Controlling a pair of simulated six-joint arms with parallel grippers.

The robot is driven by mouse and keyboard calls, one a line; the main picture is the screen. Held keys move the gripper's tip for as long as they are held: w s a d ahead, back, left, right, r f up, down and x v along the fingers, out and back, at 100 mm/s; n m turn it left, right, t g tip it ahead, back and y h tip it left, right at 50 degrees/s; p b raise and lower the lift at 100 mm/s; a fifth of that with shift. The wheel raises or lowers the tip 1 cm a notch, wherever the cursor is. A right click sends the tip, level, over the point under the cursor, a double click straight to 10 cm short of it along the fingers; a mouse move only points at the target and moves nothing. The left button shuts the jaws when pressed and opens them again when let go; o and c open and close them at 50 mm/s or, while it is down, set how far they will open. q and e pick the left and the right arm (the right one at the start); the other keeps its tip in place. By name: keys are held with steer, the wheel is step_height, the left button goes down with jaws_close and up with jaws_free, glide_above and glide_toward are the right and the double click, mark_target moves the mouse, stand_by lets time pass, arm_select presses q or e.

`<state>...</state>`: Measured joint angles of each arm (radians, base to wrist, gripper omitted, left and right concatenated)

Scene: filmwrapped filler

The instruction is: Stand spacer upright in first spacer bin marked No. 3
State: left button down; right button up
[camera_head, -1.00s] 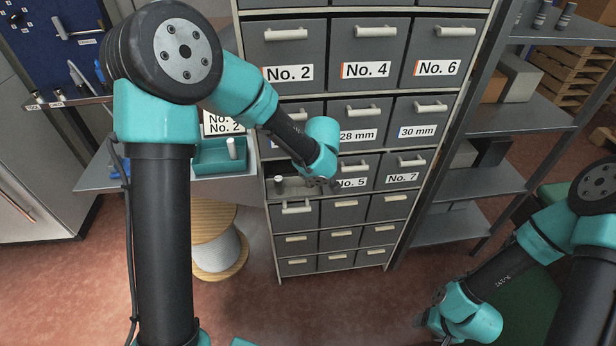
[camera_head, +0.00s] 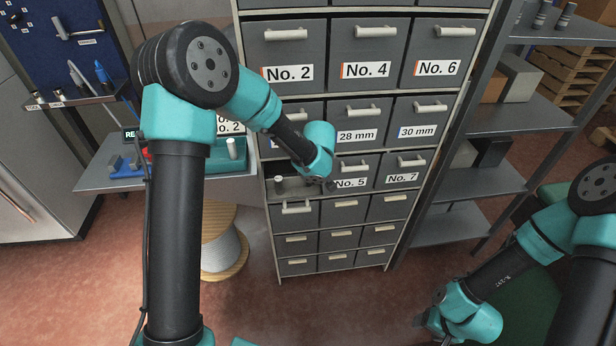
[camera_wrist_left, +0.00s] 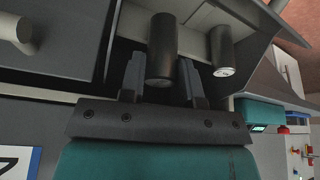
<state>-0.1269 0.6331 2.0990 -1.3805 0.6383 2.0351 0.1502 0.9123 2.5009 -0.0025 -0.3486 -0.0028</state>
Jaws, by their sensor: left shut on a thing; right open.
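My left gripper (camera_wrist_left: 161,80) is shut on a dark cylindrical spacer (camera_wrist_left: 160,40), which sits between its two fingers in the left wrist view. In the head view the left gripper (camera_head: 326,184) is at the right side of a pulled-out drawer bin (camera_head: 297,207), left of the No. 5 drawer. The bin's own label does not show. A second dark spacer (camera_wrist_left: 221,45) with a pale end is beside the held one, apart from it; it stands in the bin in the head view (camera_head: 278,184). My right gripper (camera_head: 428,321) is open, low at the right, away from the cabinet.
The cabinet has closed drawers around the bin, among them No. 5 (camera_head: 352,183) and No. 7 (camera_head: 403,178). A teal tray (camera_head: 236,163) with a pale cylinder (camera_head: 232,148) is on the shelf at left, partly behind my left arm. A cable spool (camera_head: 226,245) stands on the floor.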

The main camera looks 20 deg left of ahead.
arm_select(q)
step_height(320, 180, down, 2)
steer(key=shift+f, duration=0.25)
steer(key=shift+w+a+f, duration=0.1)
steer(key=shift+w+f, duration=0.05)
steer(key=shift+f, duration=0.15)
steer(key=shift+f, duration=0.15)
steer(key=c, duration=0.8)
jaws_free()
steer(key=shift+d+r, duration=0.2)
steer(key=shift+r, duration=0.4)
steer(key=v, duration=1.1)
